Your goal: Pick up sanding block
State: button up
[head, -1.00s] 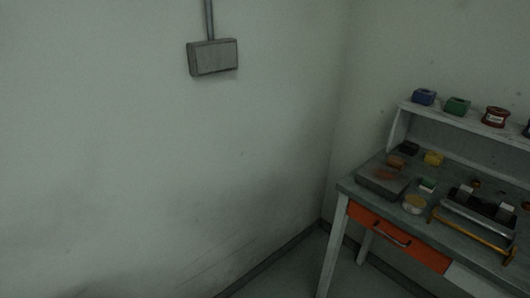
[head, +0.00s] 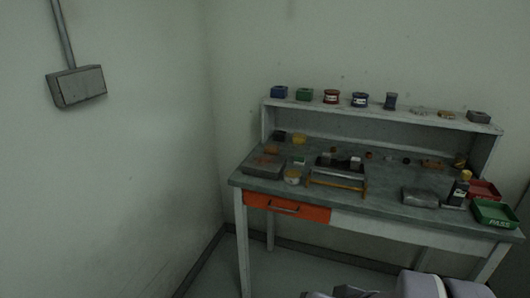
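No object is clearly marked as the sanding block from this distance. Several small blocks lie at the left end of the workbench (head: 385,212): a brown-orange block (head: 272,149), a yellow block (head: 299,139), a dark block (head: 280,135) and a small green-and-white block (head: 299,161). Another flat brownish block (head: 432,164) lies toward the right. I cannot tell which one is the sanding block. White and grey parts of my own arm show at the bottom edge. My gripper's fingers are not in view.
A grey box (head: 262,168), a round tin (head: 292,177) and a yellow-handled tool (head: 337,183) crowd the bench's left half. A bottle (head: 459,188), a green tray (head: 495,213) and a red tray (head: 484,189) stand right. A shelf (head: 385,118) runs behind. Floor shows below.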

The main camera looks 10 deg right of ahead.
aim_at(271, 150)
jog(key=i+j, duration=0.25)
jog(key=i, duration=0.3)
jog(key=i+j+u, duration=0.1)
jog(key=i, duration=0.45)
jog(key=i+j, duration=0.3)
jog(key=i, duration=0.25)
jog(key=i+j+u, duration=0.1)
jog(key=i, duration=0.45)
jog(key=j, duration=0.05)
